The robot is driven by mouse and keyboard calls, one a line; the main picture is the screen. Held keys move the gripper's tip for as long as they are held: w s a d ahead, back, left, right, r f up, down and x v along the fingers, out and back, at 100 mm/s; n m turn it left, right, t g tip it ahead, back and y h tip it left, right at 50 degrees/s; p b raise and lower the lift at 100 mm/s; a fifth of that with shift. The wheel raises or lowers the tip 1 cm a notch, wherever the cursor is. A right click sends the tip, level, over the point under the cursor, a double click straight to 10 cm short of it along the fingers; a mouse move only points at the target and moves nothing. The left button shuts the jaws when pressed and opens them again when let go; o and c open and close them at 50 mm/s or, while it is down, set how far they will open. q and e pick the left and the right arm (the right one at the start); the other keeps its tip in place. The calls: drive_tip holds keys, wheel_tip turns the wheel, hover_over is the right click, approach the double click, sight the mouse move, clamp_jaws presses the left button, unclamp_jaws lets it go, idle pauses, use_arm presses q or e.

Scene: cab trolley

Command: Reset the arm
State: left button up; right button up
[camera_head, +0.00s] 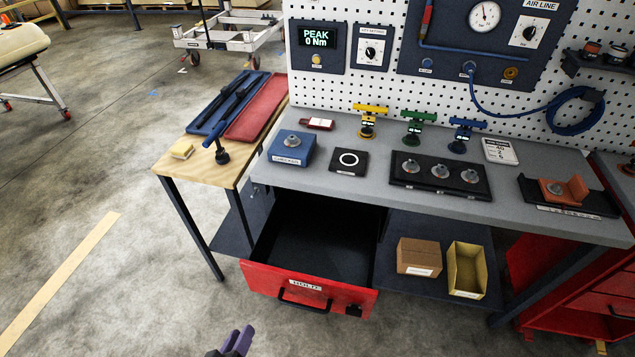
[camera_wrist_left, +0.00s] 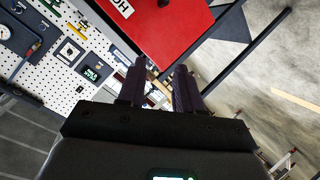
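My left gripper (camera_head: 238,341) shows at the bottom edge of the head view, in front of and below the open red drawer. Its two dark purple fingers also show in the left wrist view (camera_wrist_left: 159,76), apart with nothing gripped between them. The red drawer (camera_head: 312,291), labelled HOLD, is pulled out under the grey bench, and its dark inside looks empty. Its red front fills the top of the left wrist view (camera_wrist_left: 165,32). My right gripper is in neither view.
The grey bench (camera_head: 345,118) carries a blue block (camera_head: 292,148), a dark tray (camera_head: 440,177) with several metal parts, and coloured tools. A wooden side table (camera_head: 195,150) holds blue and red trays. Two boxes (camera_head: 418,257) stand on the lower shelf.

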use_arm(q)
drive_tip(key=s+a+m+g+y, duration=0.35)
drive_tip(key=s+m+g, duration=0.45)
drive_tip(key=s+g, duration=0.3)
wheel_tip(320, 180, up, 35)
drive_tip(key=s+t+p, duration=0.1)
drive_tip(key=p, duration=3.5)
wheel_tip(320, 180, down, 57)
drive_tip(key=b, duration=5.6)
drive_tip(key=shift+a+h+b, duration=0.35)
drive_tip(key=shift+a+h, duration=0.05)
drive_tip(key=shift+h, duration=0.05)
drive_tip(key=shift+r, duration=0.15)
